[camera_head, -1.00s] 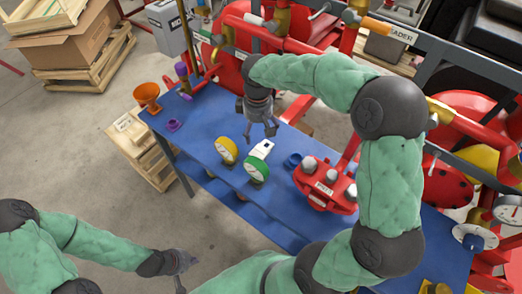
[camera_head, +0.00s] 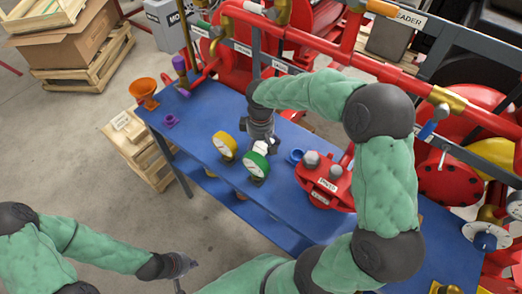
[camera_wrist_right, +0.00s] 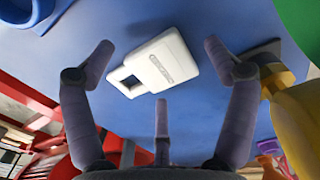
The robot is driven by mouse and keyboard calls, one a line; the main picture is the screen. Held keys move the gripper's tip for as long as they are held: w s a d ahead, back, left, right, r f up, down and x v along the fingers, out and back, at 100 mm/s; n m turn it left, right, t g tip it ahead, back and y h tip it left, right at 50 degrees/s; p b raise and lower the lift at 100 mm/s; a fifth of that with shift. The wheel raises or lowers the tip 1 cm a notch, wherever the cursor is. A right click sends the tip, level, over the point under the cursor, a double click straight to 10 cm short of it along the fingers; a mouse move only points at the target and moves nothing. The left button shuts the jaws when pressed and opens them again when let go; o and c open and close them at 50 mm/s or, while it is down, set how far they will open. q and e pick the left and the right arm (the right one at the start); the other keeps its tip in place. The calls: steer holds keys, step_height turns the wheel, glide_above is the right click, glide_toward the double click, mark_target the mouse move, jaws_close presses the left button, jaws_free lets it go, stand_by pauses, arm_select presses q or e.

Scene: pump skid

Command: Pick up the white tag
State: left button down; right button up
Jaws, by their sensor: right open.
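The white tag (camera_head: 261,147) lies on the blue bench top, between the yellow and green gauges and partly hidden by my right gripper (camera_head: 261,138). In the right wrist view, the white tag (camera_wrist_right: 154,64) is flat, with a square hole at one end and small dark lettering. My right gripper is open and empty just above it, with two fingers at either side and one finger below in the picture. A clear gap to the tag cannot be judged. My left gripper (camera_head: 180,268) hangs low at the left, away from the bench, too small to read.
A yellow gauge (camera_head: 224,145) and a green gauge (camera_head: 256,164) stand close to the tag. A blue ring-shaped part (camera_head: 295,156) and a red valve block (camera_head: 324,182) are to the right. An orange funnel (camera_head: 144,93) and purple part (camera_head: 171,121) sit at the left end.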

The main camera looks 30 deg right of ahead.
mark_target(260, 149)
steer(key=shift+f, duration=0.45)
steer(key=c, duration=1.1)
step_height(260, 149, up, 10)
steer(key=p, duration=0.3)
steer(key=shift+p, duration=0.35)
